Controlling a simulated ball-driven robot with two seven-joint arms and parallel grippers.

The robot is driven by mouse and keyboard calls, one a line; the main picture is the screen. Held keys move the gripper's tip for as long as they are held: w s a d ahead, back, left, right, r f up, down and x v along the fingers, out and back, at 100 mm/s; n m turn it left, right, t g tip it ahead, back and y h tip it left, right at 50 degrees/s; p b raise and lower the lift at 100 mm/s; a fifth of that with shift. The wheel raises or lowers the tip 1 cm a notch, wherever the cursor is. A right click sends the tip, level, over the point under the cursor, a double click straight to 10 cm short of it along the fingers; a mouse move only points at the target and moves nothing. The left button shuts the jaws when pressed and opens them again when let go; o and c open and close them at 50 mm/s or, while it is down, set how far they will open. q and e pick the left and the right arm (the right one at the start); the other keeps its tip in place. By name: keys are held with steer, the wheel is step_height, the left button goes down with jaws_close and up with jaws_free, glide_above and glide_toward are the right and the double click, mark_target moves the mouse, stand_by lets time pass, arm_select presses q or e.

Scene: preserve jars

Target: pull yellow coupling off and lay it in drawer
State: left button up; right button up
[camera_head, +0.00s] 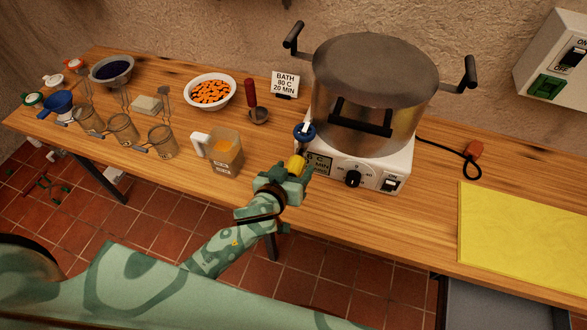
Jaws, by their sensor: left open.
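The yellow coupling (296,163) is small and sits just below the blue-handled tap (304,132) at the pot's left front. Whether it is joined to the tap cannot be told. My left gripper (297,170) is open, its fingers close around or beside the coupling; they partly hide it, and contact is unclear. The drawer (488,307) shows as a grey open tray below the table's front edge at lower right; only part of it is in frame. My right gripper is not in view.
The large steel pot (370,75) stands on a white heater base (380,168). Jars (123,130) and bowls (210,91) fill the left side. A yellow mat (525,235) lies at right.

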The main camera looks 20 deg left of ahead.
arm_select(q)
steer(key=shift+w+f, duration=0.1)
steer(key=shift+w, duration=0.2)
steer(key=c, duration=1.2)
steer(key=shift+o, duration=0.2)
steer(key=shift+s+f, duration=0.1)
steer(key=shift+s, duration=0.4)
steer(key=shift+s+p, duration=0.35)
steer(key=shift+s, duration=1.05)
